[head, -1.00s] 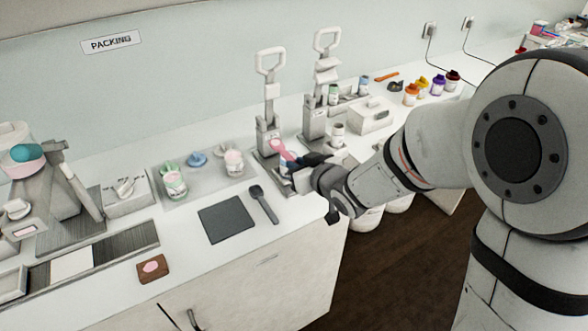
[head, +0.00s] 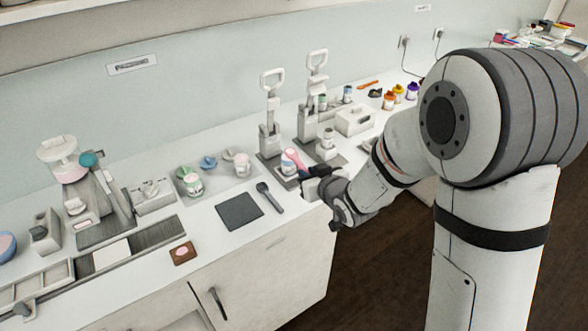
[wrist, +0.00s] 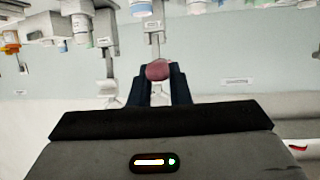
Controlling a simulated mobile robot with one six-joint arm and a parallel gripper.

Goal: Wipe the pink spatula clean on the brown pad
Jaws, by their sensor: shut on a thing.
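My gripper (head: 308,172) is shut on the pink spatula (head: 292,157), at the near side of the lever presses on the counter. In the wrist view the dark fingers of my gripper (wrist: 160,88) hold the spatula (wrist: 158,70), whose rounded pink end shows between them. The brown pad (head: 175,256) lies flat at the counter's front edge, to the left of my gripper and well apart from it. It has a pink smear (head: 182,251) on top.
A dark grey mat (head: 239,211) and a dark spatula (head: 268,198) lie on the counter between my gripper and the pad. Two lever presses (head: 269,140) stand at the back. Paint jars (head: 389,100) stand at the right.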

